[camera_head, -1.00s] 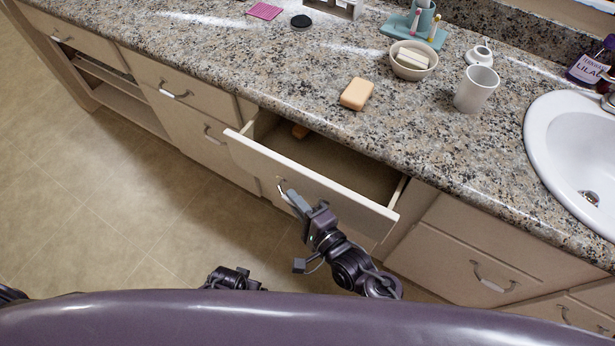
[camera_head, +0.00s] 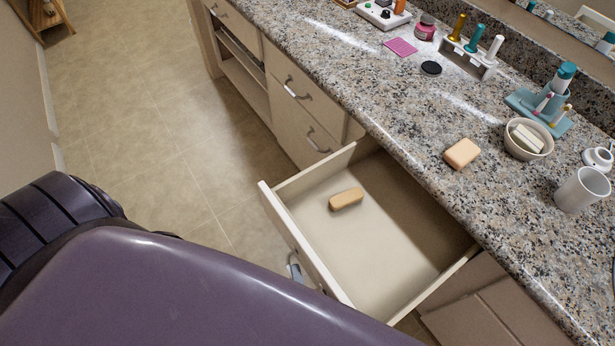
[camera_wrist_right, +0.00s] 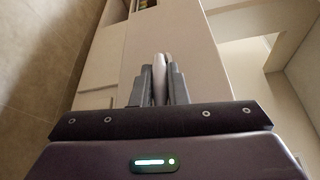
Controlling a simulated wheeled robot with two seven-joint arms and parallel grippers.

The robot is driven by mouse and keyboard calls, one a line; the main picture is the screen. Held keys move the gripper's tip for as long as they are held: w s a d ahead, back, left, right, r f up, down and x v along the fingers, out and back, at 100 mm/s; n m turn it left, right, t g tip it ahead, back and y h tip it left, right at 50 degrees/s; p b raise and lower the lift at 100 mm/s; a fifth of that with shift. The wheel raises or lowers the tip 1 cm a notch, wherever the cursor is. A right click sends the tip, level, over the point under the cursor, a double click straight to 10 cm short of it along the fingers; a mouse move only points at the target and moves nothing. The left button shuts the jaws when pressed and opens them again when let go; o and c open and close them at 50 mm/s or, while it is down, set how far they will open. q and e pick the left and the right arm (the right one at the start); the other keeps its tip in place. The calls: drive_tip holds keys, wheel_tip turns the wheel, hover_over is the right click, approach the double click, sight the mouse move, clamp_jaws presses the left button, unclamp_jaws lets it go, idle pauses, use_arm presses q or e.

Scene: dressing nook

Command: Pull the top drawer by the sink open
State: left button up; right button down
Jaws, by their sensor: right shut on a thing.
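The top drawer (camera_head: 385,262) stands well open below the counter in the head view. A tan block (camera_head: 346,198), like a bar of soap, lies inside it toward the far left. The drawer's front panel also shows in the right wrist view (camera_wrist_right: 185,45). My right gripper (camera_wrist_right: 158,85) is shut on the drawer's handle (camera_wrist_right: 160,68) in the right wrist view. In the head view only a small grey part of the right gripper (camera_head: 295,268) shows at the front panel; my own body hides the rest. My left gripper is not in view.
Closed drawers and an open shelf (camera_head: 242,72) lie to the left. The tiled floor (camera_head: 150,120) is clear.

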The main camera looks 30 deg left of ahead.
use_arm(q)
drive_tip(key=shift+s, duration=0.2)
use_arm(e)
drive_tip(key=shift+s+a, duration=0.2)
drive_tip(key=shift+s, duration=0.2)
drive_tip(key=c, duration=1.4)
unclamp_jaws()
drive_tip(key=shift+c, duration=0.2)
drive_tip(key=shift+d, duration=0.1)
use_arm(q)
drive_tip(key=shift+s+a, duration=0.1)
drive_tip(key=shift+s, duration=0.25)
use_arm(e)
drive_tip(key=v, duration=0.7)
drive_tip(key=shift+s+d, duration=0.2)
drive_tip(key=shift+s, duration=0.05)
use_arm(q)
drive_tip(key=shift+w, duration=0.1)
